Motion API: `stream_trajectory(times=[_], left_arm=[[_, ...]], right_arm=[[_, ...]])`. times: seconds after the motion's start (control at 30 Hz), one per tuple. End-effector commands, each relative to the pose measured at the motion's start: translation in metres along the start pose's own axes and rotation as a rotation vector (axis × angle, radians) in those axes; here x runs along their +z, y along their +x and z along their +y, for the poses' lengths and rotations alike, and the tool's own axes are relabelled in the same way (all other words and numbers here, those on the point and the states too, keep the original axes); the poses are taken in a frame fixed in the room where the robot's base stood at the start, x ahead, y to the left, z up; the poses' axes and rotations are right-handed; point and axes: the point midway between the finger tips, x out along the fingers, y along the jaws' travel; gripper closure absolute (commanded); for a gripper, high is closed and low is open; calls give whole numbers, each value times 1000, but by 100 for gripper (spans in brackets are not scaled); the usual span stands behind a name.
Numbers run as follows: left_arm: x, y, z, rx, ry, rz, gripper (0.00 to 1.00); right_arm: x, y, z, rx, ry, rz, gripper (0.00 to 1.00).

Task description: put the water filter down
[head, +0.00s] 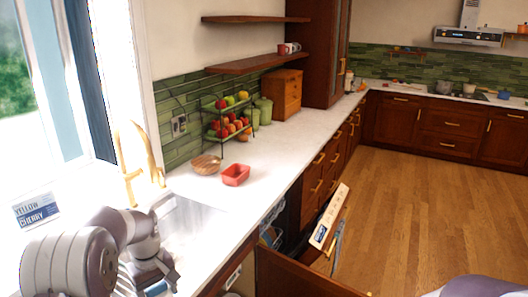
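I cannot make out the water filter for certain. My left arm comes in at the lower left over the sink (195,225) and the counter. Its gripper (158,284) points down at the bottom edge of the view, partly cut off. A small blue and white patch shows at the gripper, too little to tell what it is or whether it is held. Only a pale part of my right arm shows at the bottom right corner; its gripper is out of view.
A red bowl (236,176) and a wooden bowl (206,165) stand on the white counter (290,135), near a fruit rack (228,118). The floor (420,215) beyond is clear.

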Motion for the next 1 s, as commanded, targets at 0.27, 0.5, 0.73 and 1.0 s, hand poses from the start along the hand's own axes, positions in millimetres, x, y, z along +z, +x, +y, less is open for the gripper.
stream_trajectory(times=[0.27, 0.5, 0.73, 1.0], left_arm=[[4, 43, 10, -1, 298, -3, 100], [25, 100, 18, -1, 575, -2, 100], [56, 149, 16, -1, 709, -3, 100], [78, 173, 15, 0, 743, 1, 100]], right_arm=[[1, 5, 0, 0, 0, 0, 0], [2, 13, 0, 0, 0, 0, 0], [2, 20, 0, 0, 0, 0, 0], [3, 25, 0, 0, 0, 0, 0]])
